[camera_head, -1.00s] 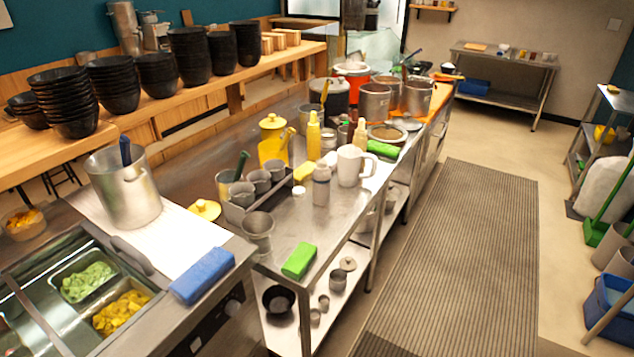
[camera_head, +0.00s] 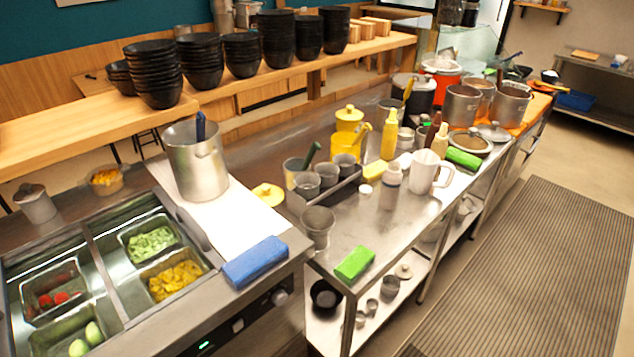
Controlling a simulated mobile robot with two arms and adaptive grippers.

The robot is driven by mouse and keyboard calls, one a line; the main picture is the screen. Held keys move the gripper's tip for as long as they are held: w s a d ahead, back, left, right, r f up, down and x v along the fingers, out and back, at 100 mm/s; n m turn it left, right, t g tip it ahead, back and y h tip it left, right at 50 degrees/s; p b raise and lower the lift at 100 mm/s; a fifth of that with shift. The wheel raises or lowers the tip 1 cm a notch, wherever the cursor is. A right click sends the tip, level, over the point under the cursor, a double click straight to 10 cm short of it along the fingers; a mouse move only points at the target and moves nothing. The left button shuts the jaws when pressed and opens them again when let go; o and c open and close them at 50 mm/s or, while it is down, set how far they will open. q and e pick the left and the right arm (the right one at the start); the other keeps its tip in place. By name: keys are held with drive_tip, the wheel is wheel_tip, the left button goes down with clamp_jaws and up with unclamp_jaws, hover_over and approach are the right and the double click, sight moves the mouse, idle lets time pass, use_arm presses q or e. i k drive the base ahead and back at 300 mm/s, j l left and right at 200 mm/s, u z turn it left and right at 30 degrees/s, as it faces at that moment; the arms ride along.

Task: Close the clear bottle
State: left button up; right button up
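A small greyish clear bottle (camera_head: 390,190) with a pale top stands upright on the steel table, just left of a white pitcher (camera_head: 424,172). It is too small to tell whether its mouth is covered. A small white round piece (camera_head: 366,189), which looks like a cap, lies on the table to the left of the bottle and apart from it. Neither of my grippers shows in the head view.
A grey caddy with cups (camera_head: 328,188), a yellow lid (camera_head: 268,194), yellow bottles (camera_head: 389,135) and green sponges (camera_head: 354,263) crowd the steel table (camera_head: 345,228). A blue sponge (camera_head: 255,262) lies at the counter's edge. The striped floor mat (camera_head: 530,270) is clear.

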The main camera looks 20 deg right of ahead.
sight(391, 177)
drive_tip(key=i+l+u, duration=0.2)
drive_tip(key=l+u, duration=0.3)
drive_tip(key=l, duration=0.75)
drive_tip(key=l+u, duration=0.5)
drive_tip(key=l, duration=1.45)
drive_tip(key=k+l, duration=0.1)
drive_tip(key=l, duration=0.65)
drive_tip(key=k+l, duration=0.1)
drive_tip(key=l, duration=0.65)
